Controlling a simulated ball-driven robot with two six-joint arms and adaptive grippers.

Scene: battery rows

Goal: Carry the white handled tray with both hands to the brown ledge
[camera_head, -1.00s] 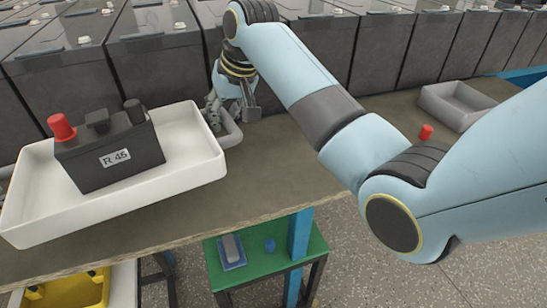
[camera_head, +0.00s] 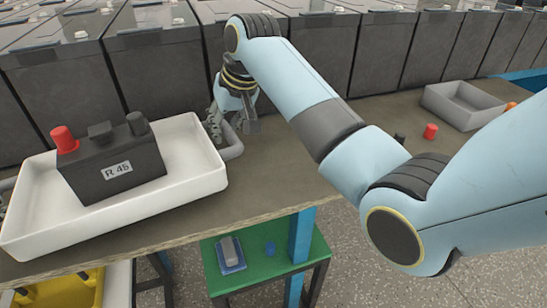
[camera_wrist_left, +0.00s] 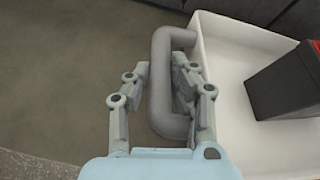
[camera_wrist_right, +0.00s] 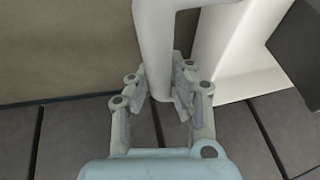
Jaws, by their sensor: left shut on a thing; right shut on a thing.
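The white tray (camera_head: 190,185) lies level along the left of the bench in the head view and carries a dark battery (camera_head: 85,178) marked "R 45", with a red cap and a black cap. My right gripper (camera_head: 222,125) is shut on its right-hand handle (camera_head: 234,150); the right wrist view shows the fingers (camera_wrist_right: 160,78) on both sides of the handle (camera_wrist_right: 153,40). In the left wrist view my left gripper (camera_wrist_left: 160,78) is shut on the other grey handle (camera_wrist_left: 172,120). I cannot tell whether the tray touches the bench. I cannot pick out a separate brown ledge.
The brownish bench top (camera_head: 285,165) is clear right of the tray. A row of large dark batteries (camera_head: 165,75) stands behind. A grey open box (camera_head: 463,105) and a red cap (camera_head: 430,131) are at the right. A green low table (camera_head: 300,255) stands below.

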